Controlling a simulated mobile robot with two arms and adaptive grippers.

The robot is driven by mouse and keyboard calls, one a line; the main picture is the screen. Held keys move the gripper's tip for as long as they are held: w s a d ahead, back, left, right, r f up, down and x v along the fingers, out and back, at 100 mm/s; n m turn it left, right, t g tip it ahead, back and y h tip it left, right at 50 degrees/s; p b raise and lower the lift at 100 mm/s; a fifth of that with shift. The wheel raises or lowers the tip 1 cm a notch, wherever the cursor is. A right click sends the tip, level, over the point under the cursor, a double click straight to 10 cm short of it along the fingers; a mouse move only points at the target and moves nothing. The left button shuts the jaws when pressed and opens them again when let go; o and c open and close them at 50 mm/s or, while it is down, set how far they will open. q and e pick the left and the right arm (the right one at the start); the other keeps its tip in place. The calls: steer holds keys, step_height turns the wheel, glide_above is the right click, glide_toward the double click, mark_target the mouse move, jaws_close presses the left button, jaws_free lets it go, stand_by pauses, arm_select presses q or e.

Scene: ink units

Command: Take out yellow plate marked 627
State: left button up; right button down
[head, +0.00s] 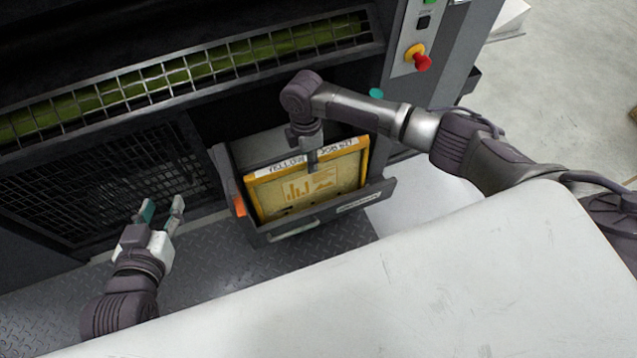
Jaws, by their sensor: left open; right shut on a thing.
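A yellow-framed plate (275,190) with an orange printed picture stands in an open drawer-like unit (278,234) low in the machine. White labels run along its top edge, but I cannot read a number on them. My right gripper (313,165) reaches down from above and is shut on the plate's top edge, near its middle. The plate's lower part is hidden by the unit's front wall. My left gripper (162,212) is open and empty, to the left of the unit, in front of the dark mesh panel.
A large dark machine with a mesh panel (100,185) and a grille over green (190,70) fills the back. A red stop button (421,62) is at upper right. A white surface (400,285) fills the foreground. Patterned metal floor (205,270) lies below the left gripper.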

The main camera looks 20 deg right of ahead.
steer(key=shift+r+p, duration=0.9)
arm_select(q)
steer(key=s+a+f+g+y+p, duration=0.1)
steer(key=s+a+f+g+p, duration=0.15)
steer(key=s+g, duration=0.35)
steer(key=s+a+f+g+y+p, duration=0.1)
steer(key=s+a+f+g+y, duration=0.2)
steer(key=s, duration=0.5)
arm_select(e)
step_height(320, 180, up, 3)
steer(key=shift+f, duration=0.1)
step_height(320, 180, up, 3)
steer(key=p, duration=0.2)
steer(key=shift+f+p, duration=0.15)
steer(key=shift+p, duration=0.15)
step_height(320, 180, up, 3)
steer(key=p, duration=0.2)
steer(key=shift+f+p, duration=0.2)
steer(key=shift+p, duration=0.2)
arm_select(q)
step_height(320, 180, down, 19)
steer(key=g+h, duration=0.1)
steer(key=shift+s+d+f+g, duration=0.15)
steer(key=shift+d+g, duration=0.15)
steer(key=shift+d, duration=0.1)
arm_select(e)
steer(key=shift+r, duration=0.1)
